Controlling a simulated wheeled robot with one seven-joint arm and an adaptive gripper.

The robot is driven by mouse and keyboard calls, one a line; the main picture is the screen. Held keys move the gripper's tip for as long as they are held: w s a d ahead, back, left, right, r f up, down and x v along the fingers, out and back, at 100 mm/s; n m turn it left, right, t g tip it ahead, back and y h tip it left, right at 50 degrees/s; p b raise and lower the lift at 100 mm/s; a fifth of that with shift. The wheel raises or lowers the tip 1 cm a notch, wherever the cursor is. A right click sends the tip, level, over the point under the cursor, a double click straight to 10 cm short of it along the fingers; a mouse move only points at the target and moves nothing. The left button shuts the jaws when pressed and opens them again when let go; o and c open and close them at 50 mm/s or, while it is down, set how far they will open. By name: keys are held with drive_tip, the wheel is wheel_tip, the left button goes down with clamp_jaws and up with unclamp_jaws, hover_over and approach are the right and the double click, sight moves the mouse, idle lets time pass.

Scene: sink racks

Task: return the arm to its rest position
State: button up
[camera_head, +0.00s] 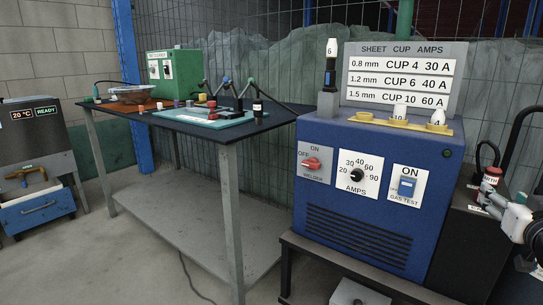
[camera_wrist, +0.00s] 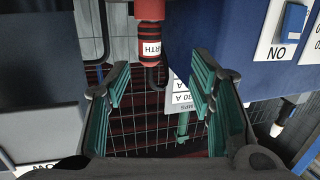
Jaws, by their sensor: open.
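My gripper (camera_wrist: 160,72) is open in the wrist view, with its two green-padded fingers spread apart and nothing held. A red and black plug labelled EARTH (camera_wrist: 150,40) shows at the top, near the gap between the fingertips; I cannot tell how far beyond them it is. In the head view, part of my arm (camera_head: 515,222) shows at the right edge, white and black, beside the EARTH plug (camera_head: 490,182). The gripper's fingers are not clear there.
The blue welder (camera_head: 370,255) stands on a dark stand, with ceramic cups on its yellow tray (camera_head: 440,128). A dark-topped workbench (camera_head: 165,122) holds a teal mat and small parts. A grey cabinet (camera_head: 35,150) stands far left. Open floor lies between.

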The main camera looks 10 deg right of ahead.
drive_tip(key=s+a+f+n+g+y, duration=0.1)
drive_tip(key=a+f+g+y, duration=0.2)
drive_tip(key=a, duration=0.7)
drive_tip(key=a+f+n+g+y, duration=0.15)
drive_tip(key=a+g, duration=0.25)
drive_tip(key=a, duration=0.7)
drive_tip(key=s+a+n+g+y, duration=0.45)
drive_tip(key=s+a+g, duration=0.25)
drive_tip(key=s+a, duration=1.1)
wheel_tip(320, 180, up, 38)
drive_tip(key=d+t+p, duration=0.1)
drive_tip(key=t+p, duration=0.3)
drive_tip(key=p, duration=3.3)
drive_tip(key=shift+s+y, duration=0.35)
drive_tip(key=shift+y, duration=0.05)
drive_tip(key=shift+d, duration=0.15)
